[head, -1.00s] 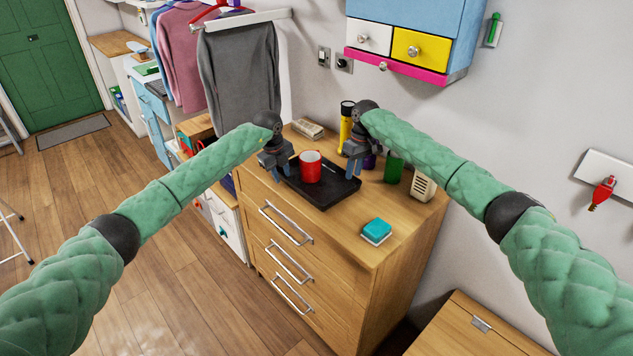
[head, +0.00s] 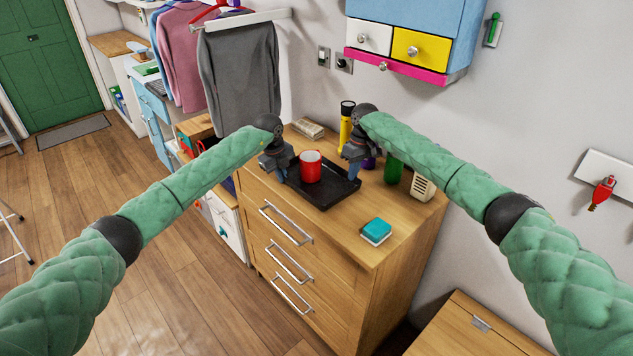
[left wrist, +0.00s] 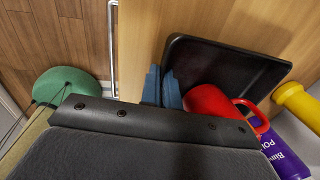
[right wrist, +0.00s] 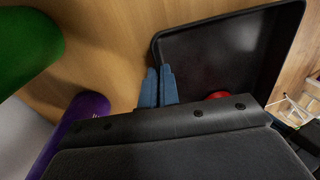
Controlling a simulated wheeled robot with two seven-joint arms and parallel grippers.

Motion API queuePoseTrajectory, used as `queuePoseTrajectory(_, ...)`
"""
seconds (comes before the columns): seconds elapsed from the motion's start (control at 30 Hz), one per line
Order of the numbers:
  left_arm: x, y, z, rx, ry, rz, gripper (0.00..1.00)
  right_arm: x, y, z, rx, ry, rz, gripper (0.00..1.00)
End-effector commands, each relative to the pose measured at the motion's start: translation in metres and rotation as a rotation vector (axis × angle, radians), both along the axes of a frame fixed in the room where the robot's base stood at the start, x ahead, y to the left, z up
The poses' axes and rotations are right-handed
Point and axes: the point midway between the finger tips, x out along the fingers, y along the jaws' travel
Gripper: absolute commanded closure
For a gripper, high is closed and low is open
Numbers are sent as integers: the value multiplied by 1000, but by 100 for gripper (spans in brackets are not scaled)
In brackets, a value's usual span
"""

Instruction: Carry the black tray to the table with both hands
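The black tray (head: 325,196) lies on top of the wooden chest of drawers, with a red mug (head: 310,168) standing on it. My left gripper (head: 281,176) is at the tray's left side, its blue fingers close together on the rim; the left wrist view shows the tray rim (left wrist: 225,50) running down to them. My right gripper (head: 353,173) is at the opposite side, its fingers likewise close together on the rim (right wrist: 200,28). Both look shut on the tray. The mug (left wrist: 208,103) is beside the left fingers. I cannot identify the table for certain.
A turquoise-and-white sponge (head: 376,231) lies on the chest of drawers (head: 345,255) in front of the tray. A yellow torch (head: 345,130), a green can (head: 393,170) and a beige device (head: 422,187) stand behind. A lower wooden unit (head: 480,325) is at bottom right. Floor at left is open.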

Motion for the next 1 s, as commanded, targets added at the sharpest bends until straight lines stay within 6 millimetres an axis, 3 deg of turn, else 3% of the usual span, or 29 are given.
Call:
queuePoseTrajectory(0.27, 0, 0, 11, 1, -1, 0, 100, 0, -1, 11, 0, -1, -1, 100)
queuePoseTrajectory(0.7, 0, 1, 45, 1, -1, 0, 100, 0, -1, 46, -1, -1, -1, 100)
queuePoseTrajectory(1.0, 0, 1, 50, 1, 0, 1, 100, 0, -1, 50, -1, -1, -1, 100)
